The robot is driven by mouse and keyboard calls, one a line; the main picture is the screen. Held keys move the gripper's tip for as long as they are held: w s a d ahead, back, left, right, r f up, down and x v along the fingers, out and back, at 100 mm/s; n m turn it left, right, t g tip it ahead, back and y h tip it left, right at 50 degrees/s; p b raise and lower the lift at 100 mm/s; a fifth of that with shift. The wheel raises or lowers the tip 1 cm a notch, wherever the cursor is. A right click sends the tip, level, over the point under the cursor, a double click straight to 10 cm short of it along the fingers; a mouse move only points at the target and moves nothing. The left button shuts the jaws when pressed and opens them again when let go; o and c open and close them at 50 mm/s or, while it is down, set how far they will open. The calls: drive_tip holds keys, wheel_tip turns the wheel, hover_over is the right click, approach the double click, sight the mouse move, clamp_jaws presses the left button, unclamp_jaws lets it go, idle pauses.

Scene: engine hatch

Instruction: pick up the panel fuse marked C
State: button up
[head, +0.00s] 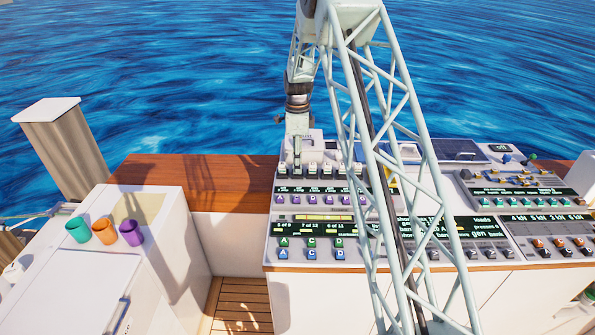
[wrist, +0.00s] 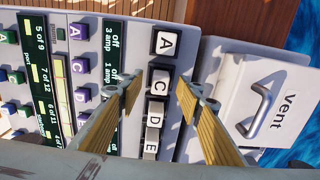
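The panel fuse marked C (wrist: 160,82) is a white-capped block with a black letter, standing in a row on the grey panel. In the wrist view, fuse A (wrist: 165,43) is on one side of it and fuses D (wrist: 155,114) and E (wrist: 151,144) are on the other. My gripper (wrist: 158,92) is open, its two tan fingers on either side of the row near C and D. Nothing is held between them. I cannot tell the height of the fingertips above the cap. In the head view my gripper (head: 297,158) is over the left part of the fuse row.
A vent cover (wrist: 262,98) with a metal handle is close to one finger. Purple lettered buttons (wrist: 82,63) and a green-text display (wrist: 112,70) lie on the other side. Teal, orange (head: 104,231) and purple cups stand on the white cabinet at left.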

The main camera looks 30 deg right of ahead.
drive_tip(key=shift+f, duration=1.1)
drive_tip(key=c, duration=0.9)
